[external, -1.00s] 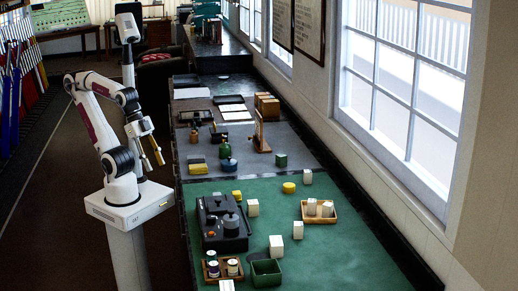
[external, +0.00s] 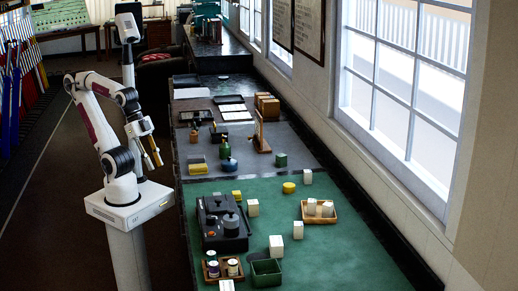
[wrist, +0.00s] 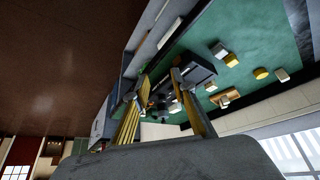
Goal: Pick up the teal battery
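My gripper (external: 153,158) hangs to the left of the long bench, above the floor and short of the bench edge. In the wrist view its two yellow fingers stand apart with nothing held between them (wrist: 160,80). I cannot pick out a teal battery for certain. A small wooden tray (external: 222,278) at the near left of the green mat holds small upright cylinders with pale tops (external: 213,268), too small to identify. A rounded blue-teal object (external: 229,164) sits on the grey mat beside a green bottle (external: 225,149); I cannot tell what it is.
A black stove-like unit (external: 222,222) stands on the green mat (external: 330,260). White blocks (external: 276,245), a green open box (external: 266,272) and a wooden tray (external: 305,217) lie around it. A wooden upright frame (external: 262,135) stands on the grey mat. The mat's near right is clear.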

